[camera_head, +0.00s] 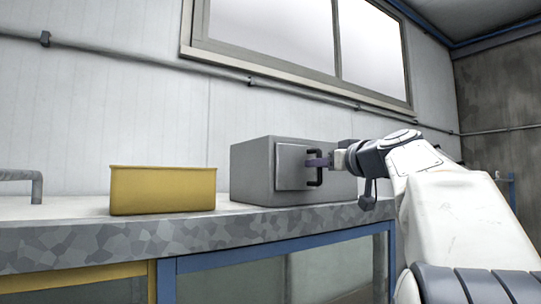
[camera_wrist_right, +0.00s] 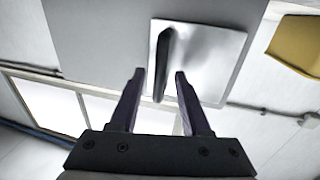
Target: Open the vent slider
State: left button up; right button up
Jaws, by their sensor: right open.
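A grey box (camera_head: 252,172) stands on the counter, with a lighter square plate, the vent slider (camera_head: 289,165), on its front. A black upright handle (camera_head: 319,168) is at the plate's right side. My right gripper (camera_head: 318,161) reaches in from the right to the handle. In the right wrist view the slider plate (camera_wrist_right: 208,60) and its black handle (camera_wrist_right: 163,62) show ahead, and my right gripper (camera_wrist_right: 158,75) is open, with the handle's near end between its fingertips. I cannot tell whether either finger touches it. My left gripper is in neither view.
A yellow bin (camera_head: 162,191) stands on the counter left of the box; it also shows in the right wrist view (camera_wrist_right: 300,45). A grey bent pipe (camera_head: 36,185) is at the far left. The counter (camera_head: 90,240) is bare between pipe and bin. A wall with a window stands behind.

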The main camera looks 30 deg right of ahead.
jog(key=shift+w+d, duration=0.1)
jog(key=shift+w, duration=0.6)
grip_shut()
dwell(1.0)
